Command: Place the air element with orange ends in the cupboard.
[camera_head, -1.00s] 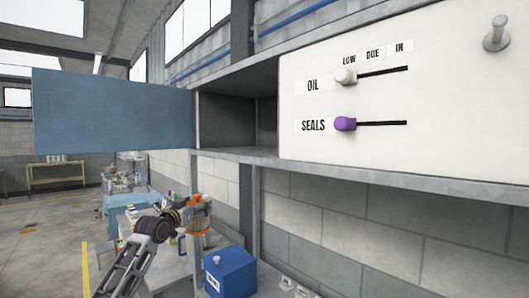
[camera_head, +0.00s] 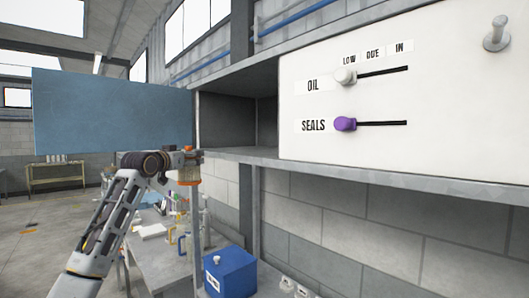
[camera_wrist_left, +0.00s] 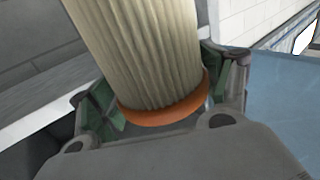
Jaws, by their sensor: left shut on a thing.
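The air element (camera_wrist_left: 150,55) is a cream pleated cylinder with an orange end ring, large in the left wrist view. My left gripper (camera_wrist_left: 158,112) is shut on it around its orange end. In the head view, the left gripper (camera_head: 190,156) is just in front of the cupboard's lower left corner, with an orange part of the air element (camera_head: 188,181) below it. Most of the element is hard to make out there. The cupboard (camera_head: 225,121) is open, and its visible grey inside looks empty. Its blue door (camera_head: 112,112) is swung out to the left. My right gripper is not in view.
A white panel (camera_head: 430,120) with OIL and SEALS sliders and a peg (camera_head: 496,34) stands right of the opening. A grey ledge (camera_head: 330,171) runs beneath. Below are a blue box (camera_head: 230,272) and a cluttered bench (camera_head: 165,250).

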